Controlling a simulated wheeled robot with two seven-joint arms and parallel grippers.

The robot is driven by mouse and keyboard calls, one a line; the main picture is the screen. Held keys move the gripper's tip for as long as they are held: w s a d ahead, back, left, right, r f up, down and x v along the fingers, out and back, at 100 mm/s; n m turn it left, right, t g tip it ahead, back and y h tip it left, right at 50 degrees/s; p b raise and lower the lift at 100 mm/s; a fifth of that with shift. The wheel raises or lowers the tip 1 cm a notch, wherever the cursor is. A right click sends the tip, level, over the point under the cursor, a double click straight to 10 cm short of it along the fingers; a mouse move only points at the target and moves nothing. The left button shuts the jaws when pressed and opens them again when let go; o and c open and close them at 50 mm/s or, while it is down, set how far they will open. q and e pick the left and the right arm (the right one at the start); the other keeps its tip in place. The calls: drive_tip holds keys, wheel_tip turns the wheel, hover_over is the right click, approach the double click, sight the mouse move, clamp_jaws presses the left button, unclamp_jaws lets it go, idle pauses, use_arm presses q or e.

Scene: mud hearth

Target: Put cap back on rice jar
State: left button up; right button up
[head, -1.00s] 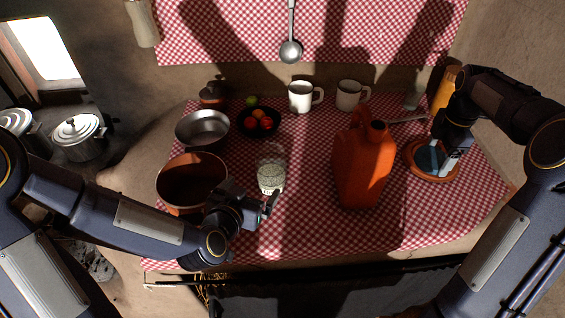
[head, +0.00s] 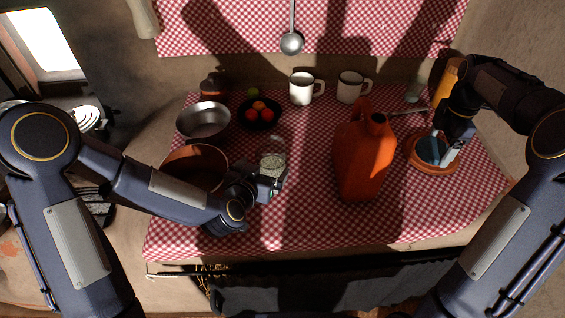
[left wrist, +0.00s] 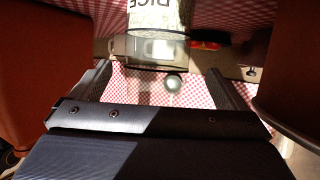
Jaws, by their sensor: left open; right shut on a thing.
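The rice jar (head: 272,160) is clear glass with pale contents. It stands upright on the checked cloth near the middle of the table. In the left wrist view its RICE label appears upside down on the jar (left wrist: 158,22). My left gripper (head: 273,183) is open at the near side of the jar; in the left wrist view the jar shows ahead between the spread fingers (left wrist: 158,78). My right gripper (head: 447,154) is shut on a blue round thing (head: 429,149) at a brown dish (head: 446,170). This may be the cap, but I cannot tell surely.
A brown pot (head: 192,155) stands close left of the jar, under my left arm. A tall orange jug (head: 362,160) stands between the jar and my right gripper. A metal bowl (head: 203,120), fruit bowl (head: 259,116) and two mugs (head: 302,90) are behind. Front-centre cloth is clear.

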sight(266, 170)
use_arm(q)
drive_tip(key=shift+w+d+f+p, duration=0.15)
drive_tip(key=shift+w+d+f, duration=0.2)
drive_tip(key=shift+w+f, duration=0.25)
drive_tip(key=shift+w+d+f+p, duration=0.1)
drive_tip(key=shift+w+d+f, duration=0.2)
drive_tip(key=shift+w+f, duration=0.3)
drive_tip(key=shift+w+d+f+p, duration=0.15)
drive_tip(key=shift+w+d+f, duration=0.25)
drive_tip(key=shift+w, duration=0.3)
drive_tip(key=c, duration=1.3)
